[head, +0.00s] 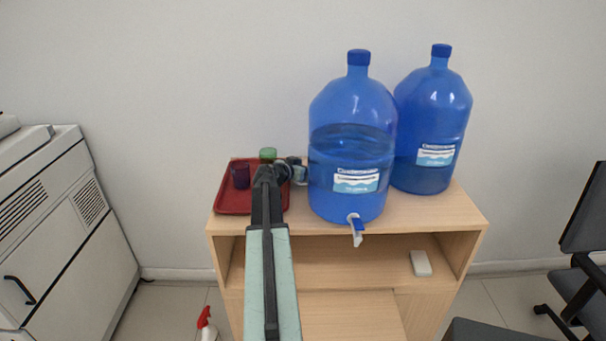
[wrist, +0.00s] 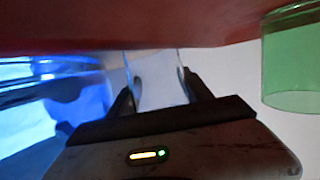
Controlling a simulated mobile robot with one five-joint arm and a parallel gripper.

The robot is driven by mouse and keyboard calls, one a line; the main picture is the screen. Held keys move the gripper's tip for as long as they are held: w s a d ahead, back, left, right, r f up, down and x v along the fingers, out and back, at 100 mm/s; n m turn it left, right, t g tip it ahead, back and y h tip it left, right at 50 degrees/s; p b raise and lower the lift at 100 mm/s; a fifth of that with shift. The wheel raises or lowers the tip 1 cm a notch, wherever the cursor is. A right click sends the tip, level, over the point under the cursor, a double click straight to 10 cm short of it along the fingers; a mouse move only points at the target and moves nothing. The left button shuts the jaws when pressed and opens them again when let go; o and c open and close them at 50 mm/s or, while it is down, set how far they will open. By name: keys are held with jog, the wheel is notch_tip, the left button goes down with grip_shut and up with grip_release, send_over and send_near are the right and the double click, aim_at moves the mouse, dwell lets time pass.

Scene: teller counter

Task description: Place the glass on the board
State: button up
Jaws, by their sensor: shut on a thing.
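A red board with a raised rim, like a tray (head: 233,205), lies on the left of the wooden cabinet top. My gripper (head: 284,168) is over its right side. In the wrist view my gripper (wrist: 157,85) is shut on a clear glass (wrist: 155,78), which shows between the two fingers. In that view the red board (wrist: 190,30) runs along the top edge, close to the glass; I cannot tell if they touch. A dark purple glass (head: 240,177) stands on the board, and a green glass (head: 268,155) is at its back. My arm hides part of the board.
A large blue water bottle (head: 350,130) with a tap stands just right of my gripper, with a second blue bottle (head: 433,120) behind it. The green glass is close in the wrist view (wrist: 291,70). The cabinet's front right top (head: 430,215) is clear.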

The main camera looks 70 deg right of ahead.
jog(key=shift+r, duration=0.15)
jog(key=shift+w+r+p, duration=0.15)
jog(key=shift+r+p, duration=0.15)
jog(key=shift+p, duration=0.15)
notch_tip(320, 180, up, 12)
jog(key=p, duration=1.2)
jog(key=w+a, duration=0.3)
jog(key=w, duration=0.6)
jog(key=w+a+f+b, duration=0.1)
jog(key=w+a, duration=0.3)
jog(key=w, duration=0.5)
jog(key=shift+w+a+f, duration=0.15)
jog(key=shift+w+a, duration=0.05)
